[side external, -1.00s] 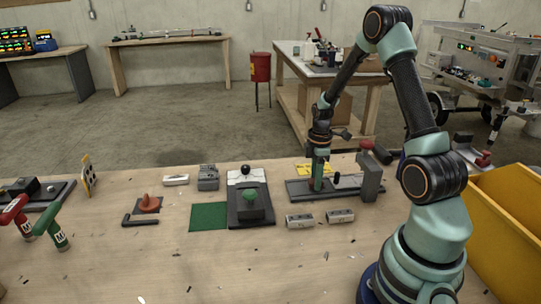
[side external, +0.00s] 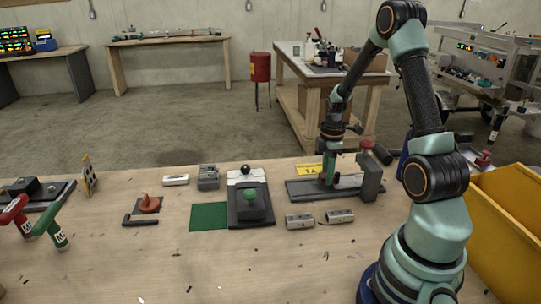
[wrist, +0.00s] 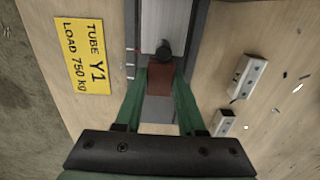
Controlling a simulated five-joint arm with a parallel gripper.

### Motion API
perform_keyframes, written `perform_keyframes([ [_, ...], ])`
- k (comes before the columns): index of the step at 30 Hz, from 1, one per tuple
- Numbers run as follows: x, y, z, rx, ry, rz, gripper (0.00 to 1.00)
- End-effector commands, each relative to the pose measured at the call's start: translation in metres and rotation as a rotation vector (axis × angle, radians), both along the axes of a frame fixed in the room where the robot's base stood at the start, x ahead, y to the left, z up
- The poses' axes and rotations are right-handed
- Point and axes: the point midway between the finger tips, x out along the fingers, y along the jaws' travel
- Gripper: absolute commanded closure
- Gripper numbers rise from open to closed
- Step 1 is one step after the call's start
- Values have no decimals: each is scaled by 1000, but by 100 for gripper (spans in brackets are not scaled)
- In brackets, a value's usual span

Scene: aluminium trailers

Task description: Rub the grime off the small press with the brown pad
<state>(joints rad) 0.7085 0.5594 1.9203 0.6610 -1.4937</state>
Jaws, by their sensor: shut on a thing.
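My gripper (side external: 329,181) points down over the long grey base of a press (side external: 300,188), which has a tall grey block and a red knob at its right end. I take this as the small press. In the wrist view my gripper's green fingers (wrist: 160,88) are shut on the brown pad (wrist: 160,76). The pad is over the press's grey plate (wrist: 165,14), close to a black round knob (wrist: 163,50). I cannot tell whether the pad touches the plate. I cannot make out any grime; the pad and fingers hide part of the plate.
A yellow sign (wrist: 82,55) lies beside the press. Two small grey blocks (side external: 299,221) (side external: 340,216) lie in front of it. A yellow bin (side external: 500,235) is at right.

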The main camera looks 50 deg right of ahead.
Motion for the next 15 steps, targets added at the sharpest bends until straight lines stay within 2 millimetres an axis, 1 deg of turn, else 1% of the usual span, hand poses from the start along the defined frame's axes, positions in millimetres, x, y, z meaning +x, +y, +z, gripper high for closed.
perform_keyframes([
  [1, 0, 0, 6, -1, -1, 0, 100],
  [9, 0, 0, 30, -1, -1, 0, 100],
  [15, 0, 0, 44, -1, -1, 0, 100],
])
